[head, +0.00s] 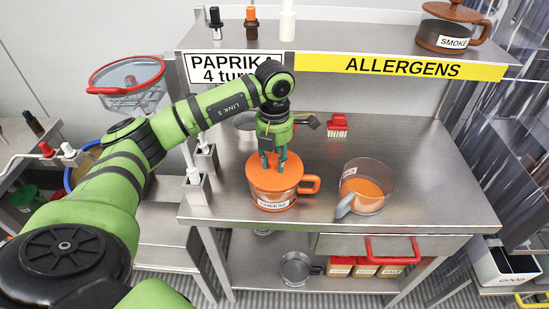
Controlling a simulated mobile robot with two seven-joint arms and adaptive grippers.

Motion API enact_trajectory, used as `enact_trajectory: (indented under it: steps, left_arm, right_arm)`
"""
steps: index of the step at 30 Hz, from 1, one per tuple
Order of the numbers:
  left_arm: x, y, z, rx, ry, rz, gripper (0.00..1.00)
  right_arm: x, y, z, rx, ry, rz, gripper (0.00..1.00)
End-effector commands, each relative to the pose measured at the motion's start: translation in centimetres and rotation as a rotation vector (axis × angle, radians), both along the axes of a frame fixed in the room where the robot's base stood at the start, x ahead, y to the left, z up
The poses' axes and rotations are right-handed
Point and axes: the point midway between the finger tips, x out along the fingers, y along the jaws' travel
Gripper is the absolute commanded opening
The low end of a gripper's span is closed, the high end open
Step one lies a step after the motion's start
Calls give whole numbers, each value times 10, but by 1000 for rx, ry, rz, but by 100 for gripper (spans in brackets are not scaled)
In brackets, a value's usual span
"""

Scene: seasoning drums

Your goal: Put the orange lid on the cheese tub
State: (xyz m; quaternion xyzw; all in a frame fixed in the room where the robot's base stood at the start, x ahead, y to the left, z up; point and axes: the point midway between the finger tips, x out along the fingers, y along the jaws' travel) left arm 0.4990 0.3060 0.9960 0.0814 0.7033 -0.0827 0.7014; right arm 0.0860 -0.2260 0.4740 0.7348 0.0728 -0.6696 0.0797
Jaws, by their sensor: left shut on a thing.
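The cheese tub (273,203) is a clear tub with an orange handle and a label on its front; it stands upright on the steel table. The orange lid (258,178) is a flat round disc, level over the tub's mouth. I cannot tell whether it rests on the rim or sits slightly above it. My left gripper (273,170) points straight down at the lid's middle and is shut on the lid; the part between its fingers is mostly hidden. My right gripper is not in view.
A clear tub with orange contents and a grey scoop (346,205) stands right of the cheese tub. A red brush (337,124) lies behind. A metal container (245,122) is partly behind my arm. The table's right side is clear. A shelf (350,38) overhangs the back.

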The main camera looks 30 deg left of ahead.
Motion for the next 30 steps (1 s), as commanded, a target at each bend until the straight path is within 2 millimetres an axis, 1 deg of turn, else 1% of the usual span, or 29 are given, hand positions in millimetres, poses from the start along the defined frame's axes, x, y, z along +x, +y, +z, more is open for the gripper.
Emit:
enact_trajectory:
  steps: [1, 4, 14, 15, 16, 17, 26, 29, 30]
  left_arm:
    - [-1, 0, -4, -1, 4, 1, 0]
    - [0, 0, -12, -1, 0, 1, 0]
    - [0, 0, -17, -1, -1, 1, 0]
    - [0, 0, -17, -1, -1, 1, 35]
    - [0, 0, -16, -1, -1, 1, 47]
    - [0, 0, -16, -1, -1, 1, 55]
    - [0, 0, -16, -1, -1, 1, 55]
    - [0, 0, -11, -1, -1, 1, 55]
    - [1, -1, -9, -2, -4, 1, 55]
  right_arm:
    - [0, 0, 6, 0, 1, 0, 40]
    - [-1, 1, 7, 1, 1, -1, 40]
    - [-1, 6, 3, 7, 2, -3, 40]
    - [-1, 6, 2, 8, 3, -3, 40]
    - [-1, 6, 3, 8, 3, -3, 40]
    - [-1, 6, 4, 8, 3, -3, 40]
    - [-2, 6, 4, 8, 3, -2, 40]
    - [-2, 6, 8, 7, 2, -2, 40]
    - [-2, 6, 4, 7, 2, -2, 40]
